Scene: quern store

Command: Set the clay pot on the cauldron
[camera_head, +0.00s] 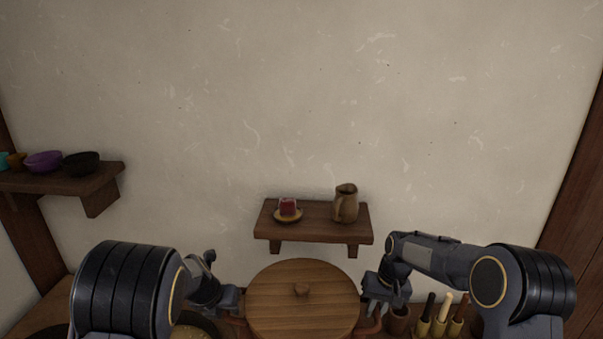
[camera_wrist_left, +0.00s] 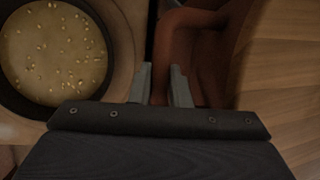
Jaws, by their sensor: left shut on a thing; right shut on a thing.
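The clay pot's round wooden lid (camera_head: 303,300) with a small knob shows at the bottom centre of the head view. The pot's body is mostly hidden under it. My left gripper (camera_head: 234,303) is shut on the pot's left reddish-brown handle (camera_wrist_left: 172,50), which runs between the fingers (camera_wrist_left: 162,88) in the left wrist view. My right gripper (camera_head: 374,305) is shut on the right handle (camera_head: 372,326). The lid looks level. I cannot identify the cauldron; whatever is under the pot is hidden.
A dark-rimmed round vessel (camera_wrist_left: 20,99) with pale filling and scattered grains stands left of the pot. A cup of wooden-handled tools (camera_head: 440,318) stands at the right. A wall shelf (camera_head: 312,231) behind holds a jug (camera_head: 346,204) and a red item on a saucer (camera_head: 288,208).

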